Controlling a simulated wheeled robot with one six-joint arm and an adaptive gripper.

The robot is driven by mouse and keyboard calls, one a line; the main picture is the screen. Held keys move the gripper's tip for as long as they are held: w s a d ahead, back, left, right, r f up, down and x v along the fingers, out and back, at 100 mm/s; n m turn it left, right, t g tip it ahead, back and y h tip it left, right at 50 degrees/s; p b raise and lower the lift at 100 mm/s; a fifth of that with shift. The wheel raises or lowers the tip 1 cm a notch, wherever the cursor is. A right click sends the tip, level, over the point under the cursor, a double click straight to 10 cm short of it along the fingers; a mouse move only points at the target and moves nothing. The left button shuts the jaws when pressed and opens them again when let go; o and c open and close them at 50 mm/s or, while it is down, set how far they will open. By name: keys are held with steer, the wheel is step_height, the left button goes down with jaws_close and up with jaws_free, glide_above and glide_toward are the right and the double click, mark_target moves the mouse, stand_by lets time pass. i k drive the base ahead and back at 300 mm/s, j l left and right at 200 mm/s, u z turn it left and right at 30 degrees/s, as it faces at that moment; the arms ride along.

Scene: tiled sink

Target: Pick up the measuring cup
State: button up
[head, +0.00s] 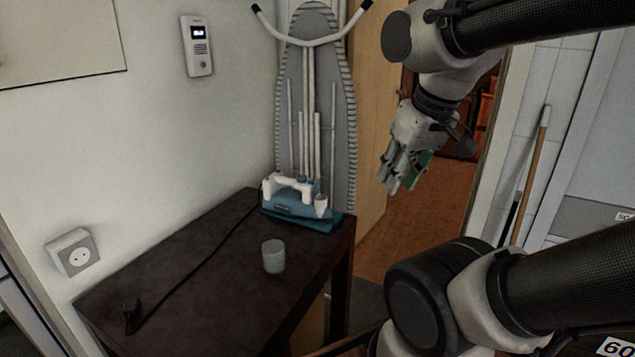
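A small translucent, pale greenish cup (273,256), which looks like the measuring cup, stands upright on the dark table (215,290) near its right side. My gripper (397,182) hangs in the air at the upper right, pointing down, well above and to the right of the cup and apart from it. Its fingers are seen at an angle, with a green part between or behind them. The gap between the fingertips is not clear. I see nothing held in it.
A blue and white iron (295,197) sits at the table's back corner, behind the cup. Its dark cord (196,268) runs across the tabletop to a plug (131,308). An ironing board (316,110) leans behind. The tabletop around the cup is clear.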

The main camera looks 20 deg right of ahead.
mark_target(274, 251)
steer(key=l+z, duration=0.2)
steer(key=l, duration=0.45)
steer(key=i+l+z, duration=0.2)
steer(key=l, duration=0.4)
steer(key=k+l, duration=0.05)
steer(key=k, duration=0.05)
